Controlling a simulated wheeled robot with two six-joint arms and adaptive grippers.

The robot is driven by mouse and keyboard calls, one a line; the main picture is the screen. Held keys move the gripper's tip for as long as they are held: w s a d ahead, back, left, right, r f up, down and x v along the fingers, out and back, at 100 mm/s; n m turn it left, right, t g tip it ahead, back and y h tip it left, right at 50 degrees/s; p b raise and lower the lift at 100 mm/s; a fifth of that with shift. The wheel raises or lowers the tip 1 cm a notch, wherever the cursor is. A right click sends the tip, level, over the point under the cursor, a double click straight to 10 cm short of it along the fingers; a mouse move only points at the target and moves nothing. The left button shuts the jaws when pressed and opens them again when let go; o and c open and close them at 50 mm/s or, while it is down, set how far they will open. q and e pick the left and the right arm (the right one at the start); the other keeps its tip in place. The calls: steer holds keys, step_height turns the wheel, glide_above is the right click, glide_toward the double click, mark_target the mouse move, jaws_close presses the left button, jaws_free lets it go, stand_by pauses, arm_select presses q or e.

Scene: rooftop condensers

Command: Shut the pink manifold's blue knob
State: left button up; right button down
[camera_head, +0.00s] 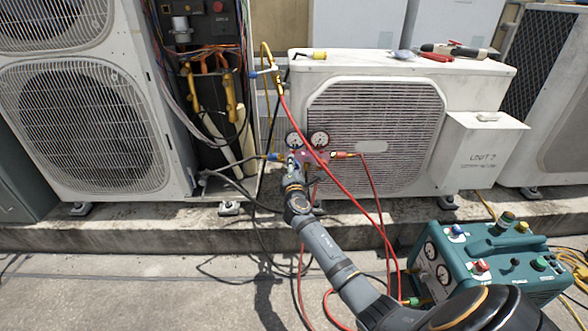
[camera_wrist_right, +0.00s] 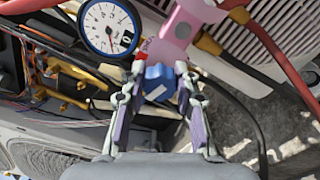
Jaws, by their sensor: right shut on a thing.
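The pink manifold (camera_head: 304,156) hangs in front of the condenser grille, with two round gauges (camera_head: 319,139) above it. In the right wrist view the pink body (camera_wrist_right: 188,22) is at the top, beside a blue-rimmed gauge (camera_wrist_right: 108,27). The blue knob (camera_wrist_right: 157,82) sits between the fingers of my right gripper (camera_wrist_right: 158,88), which is shut on it. In the head view my right gripper (camera_head: 294,162) reaches the manifold's left side and hides the knob. My left gripper is in neither view.
The white condenser (camera_head: 480,85) stands behind the manifold, with tools (camera_head: 455,50) on top. Red hoses (camera_head: 350,205) and black hoses hang around my arm. A teal recovery machine (camera_head: 485,262) stands at lower right. An opened unit with copper pipes (camera_head: 205,62) is at left.

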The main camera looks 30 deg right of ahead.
steer(key=m, duration=0.1)
steer(key=m+b, duration=0.1)
steer(key=m, duration=0.1)
steer(key=shift+f+m+b, duration=0.2)
steer(key=shift+m+b, duration=0.1)
steer(key=m+b, duration=0.1)
steer(key=m, duration=0.2)
steer(key=shift+m+b, duration=0.3)
steer(key=shift+b, duration=0.1)
steer(key=m+b, duration=0.2)
steer(key=m, duration=0.2)
steer(key=shift+m+b, duration=0.6)
steer(key=shift+m, duration=0.8)
steer(key=c, duration=1)
jaws_free()
steer(key=shift+r, duration=0.1)
steer(key=v, duration=1.2)
steer(key=shift+s, duration=0.1)
